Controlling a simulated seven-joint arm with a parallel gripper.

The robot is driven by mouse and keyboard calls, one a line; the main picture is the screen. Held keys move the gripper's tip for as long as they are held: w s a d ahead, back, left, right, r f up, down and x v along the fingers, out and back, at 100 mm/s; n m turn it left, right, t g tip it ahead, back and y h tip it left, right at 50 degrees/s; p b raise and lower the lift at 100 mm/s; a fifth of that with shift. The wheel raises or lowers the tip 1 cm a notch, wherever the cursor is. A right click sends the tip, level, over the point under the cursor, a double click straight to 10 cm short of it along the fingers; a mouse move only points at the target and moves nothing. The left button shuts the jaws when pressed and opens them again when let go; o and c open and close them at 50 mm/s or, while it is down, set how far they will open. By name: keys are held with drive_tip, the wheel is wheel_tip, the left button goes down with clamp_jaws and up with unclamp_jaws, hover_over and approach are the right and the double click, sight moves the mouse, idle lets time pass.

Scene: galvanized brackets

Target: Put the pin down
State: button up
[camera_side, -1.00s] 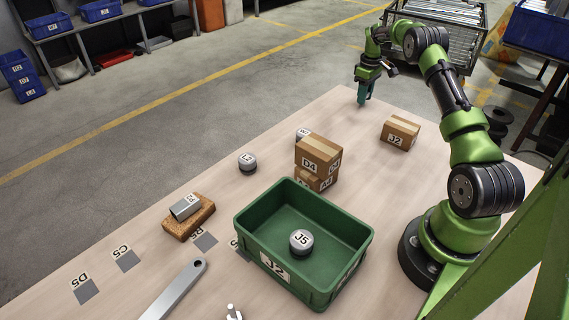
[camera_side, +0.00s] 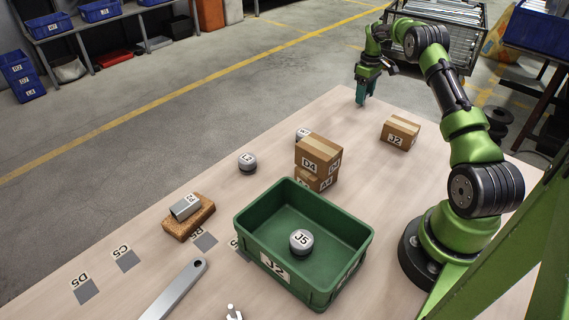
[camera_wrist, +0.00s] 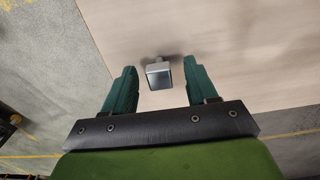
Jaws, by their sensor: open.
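My gripper (camera_side: 361,99) is low over the far end of the table, its fingers pointing down. In the wrist view its two green fingers (camera_wrist: 160,72) are apart. A small grey piece with a dark square end face (camera_wrist: 158,78) and a short round stub shows between the fingertips, with gaps on both sides. It looks like the pin, on or just above the table; I cannot tell which. I cannot make it out in the side view, where the fingers are in the way.
A carton J2 (camera_side: 400,133) stands right of my gripper. A grey bar (camera_side: 176,290) lies at the front. The table's far edge is close to my gripper.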

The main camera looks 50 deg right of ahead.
wheel_tip(320, 180, up, 11)
drive_tip(key=a+r+m+t, duration=0.1)
drive_tip(key=a+r+t, duration=0.1)
drive_tip(key=a+r, duration=0.7)
drive_tip(key=a+r+t, duration=0.1)
drive_tip(key=a+r, duration=0.5)
drive_tip(key=a, duration=0.6)
drive_tip(key=s+a+r+m+t, duration=0.1)
drive_tip(key=s+a, duration=0.3)
drive_tip(key=a, duration=0.2)
drive_tip(key=s+a+r+t, duration=0.1)
drive_tip(key=s+a, duration=0.2)
drive_tip(key=a, duration=0.4)
drive_tip(key=s+a+f+m+t+y, duration=0.2)
drive_tip(key=s+a+f, duration=0.3)
drive_tip(key=s+a, duration=0.4)
drive_tip(key=s, duration=0.3)
drive_tip(key=shift+a+f, duration=0.4)
